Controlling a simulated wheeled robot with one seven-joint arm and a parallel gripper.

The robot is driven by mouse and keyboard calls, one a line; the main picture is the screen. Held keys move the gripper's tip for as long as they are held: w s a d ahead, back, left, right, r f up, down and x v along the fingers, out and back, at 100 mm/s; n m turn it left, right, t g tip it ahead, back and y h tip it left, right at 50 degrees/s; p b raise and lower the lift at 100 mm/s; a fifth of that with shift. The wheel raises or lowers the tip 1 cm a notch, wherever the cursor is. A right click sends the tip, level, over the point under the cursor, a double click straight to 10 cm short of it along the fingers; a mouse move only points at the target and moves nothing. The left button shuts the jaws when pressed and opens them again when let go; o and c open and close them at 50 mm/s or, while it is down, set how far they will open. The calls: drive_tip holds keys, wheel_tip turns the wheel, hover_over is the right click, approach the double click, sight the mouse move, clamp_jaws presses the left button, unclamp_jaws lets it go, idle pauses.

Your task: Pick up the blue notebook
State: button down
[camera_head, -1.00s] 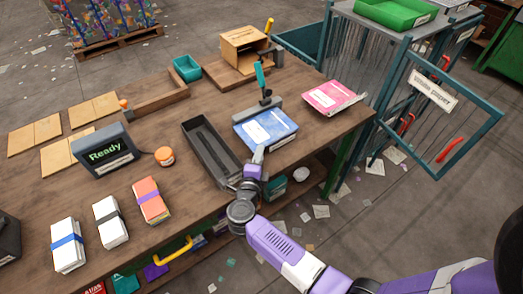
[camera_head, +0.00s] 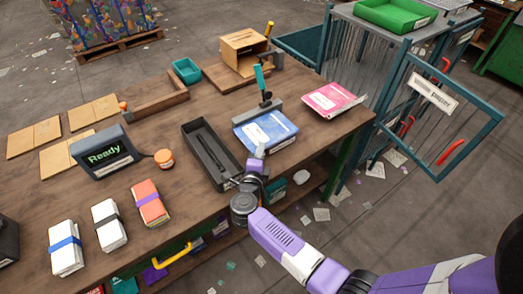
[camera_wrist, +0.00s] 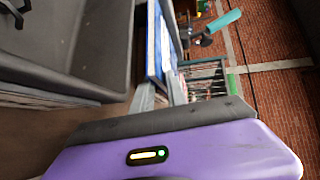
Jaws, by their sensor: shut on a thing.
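The blue notebook (camera_head: 272,134) lies on the wooden table with white labels on its cover. Its far edge is at a dark stand with a teal handle (camera_head: 262,84). My gripper (camera_head: 259,151) is at the notebook's near edge, shut on it. In the wrist view, the notebook (camera_wrist: 157,42) shows edge-on as a thin blue and white strip at the fingertips (camera_wrist: 160,92). The exact contact is partly hidden by the fingers.
A long dark tray (camera_head: 209,154) stands just left of my gripper. A pink notebook (camera_head: 331,99) lies at the table's right end. A wire cage with an open door (camera_head: 435,95) stands beyond that end. Banded stacks (camera_head: 109,224) sit at front left.

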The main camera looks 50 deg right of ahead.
drive_tip(key=shift+f, duration=0.15)
wheel_tip(320, 180, up, 3)
drive_tip(key=p, duration=0.3)
drive_tip(key=shift+f, duration=0.25)
drive_tip(key=r+p+v, duration=0.2)
drive_tip(key=p+v, duration=0.2)
drive_tip(key=v, duration=1)
drive_tip(key=shift+r, duration=0.25)
